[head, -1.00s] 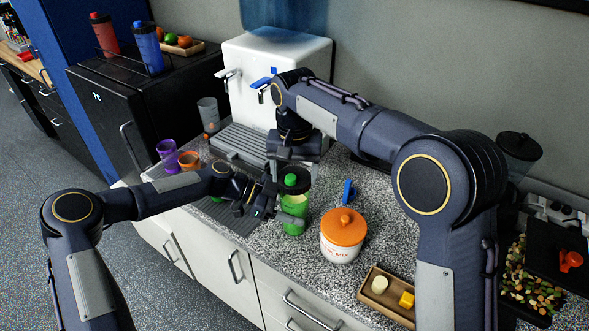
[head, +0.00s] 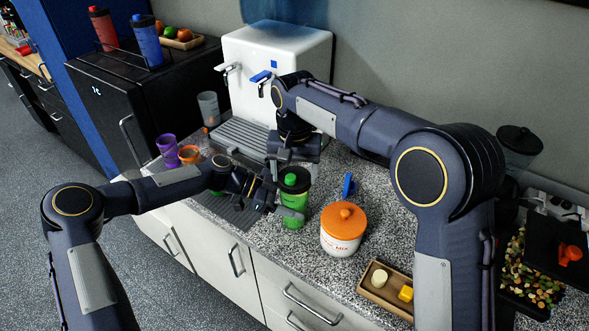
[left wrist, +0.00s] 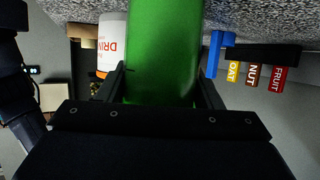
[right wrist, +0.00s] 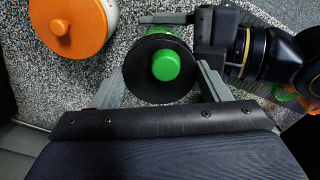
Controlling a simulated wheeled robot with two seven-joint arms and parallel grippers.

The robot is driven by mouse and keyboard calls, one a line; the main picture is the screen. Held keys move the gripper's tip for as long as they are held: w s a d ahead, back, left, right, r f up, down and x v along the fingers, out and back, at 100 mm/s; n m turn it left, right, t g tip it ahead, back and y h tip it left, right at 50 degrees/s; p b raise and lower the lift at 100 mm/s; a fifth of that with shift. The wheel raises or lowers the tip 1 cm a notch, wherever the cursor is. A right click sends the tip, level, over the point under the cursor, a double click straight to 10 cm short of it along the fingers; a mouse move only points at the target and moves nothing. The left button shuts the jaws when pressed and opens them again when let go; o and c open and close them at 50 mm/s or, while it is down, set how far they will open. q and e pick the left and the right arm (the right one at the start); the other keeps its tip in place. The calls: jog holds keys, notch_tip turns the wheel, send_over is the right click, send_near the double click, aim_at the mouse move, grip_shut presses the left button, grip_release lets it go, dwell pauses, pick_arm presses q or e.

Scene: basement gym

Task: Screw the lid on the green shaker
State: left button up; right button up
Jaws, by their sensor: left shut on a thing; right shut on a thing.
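The green shaker (head: 291,222) stands upright on the speckled counter. My left gripper (head: 287,211) is shut around its body from the left; the body also fills the gap between the fingers in the left wrist view (left wrist: 162,60). The black lid (head: 296,187) with a green cap sits at the shaker's mouth, with no clear gap below it. My right gripper (right wrist: 160,82) is shut on the lid (right wrist: 143,83) from above, its fingers on either side of the rim. The threads are hidden, so I cannot tell how tightly it sits.
An orange-lidded jar (head: 342,239) stands close on the right, with a blue scoop (head: 348,186) behind it. A wooden tray (head: 372,292) lies nearer the front edge. A white dispenser (head: 300,50) stands behind. Purple (head: 168,148) and orange (head: 188,154) cups stand left.

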jog(key=shift+f, duration=0.6)
dwell(0.3)
